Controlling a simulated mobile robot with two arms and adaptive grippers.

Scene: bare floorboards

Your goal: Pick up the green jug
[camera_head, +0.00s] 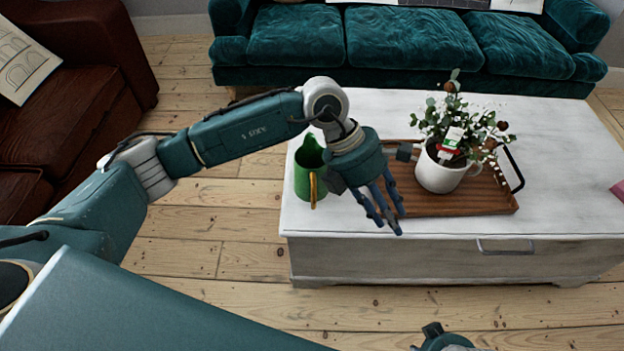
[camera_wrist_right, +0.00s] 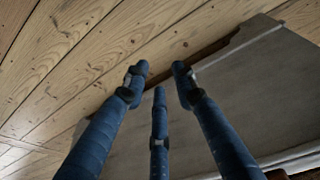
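The green jug (camera_head: 305,177) stands upright on the left end of the white chest-like table (camera_head: 350,262) in the head view. Its gold handle faces the front, and part of its upper right side is close to my left wrist in the picture. My left gripper (camera_head: 384,222) is just right of the jug, fingers pointing down, spread and empty, over the left edge of the wooden tray. My right gripper (camera_wrist_right: 160,78) shows in the right wrist view with its three fingers apart and nothing between them. The jug is not in that view.
The wooden tray (camera_head: 470,205) holds a white mug with a leafy plant (camera_head: 440,175). A teal sofa (camera_head: 400,45) stands behind the table and a dark red leather seat (camera_head: 75,105) at the left. Bare floorboards (camera_head: 250,225) lie left and in front.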

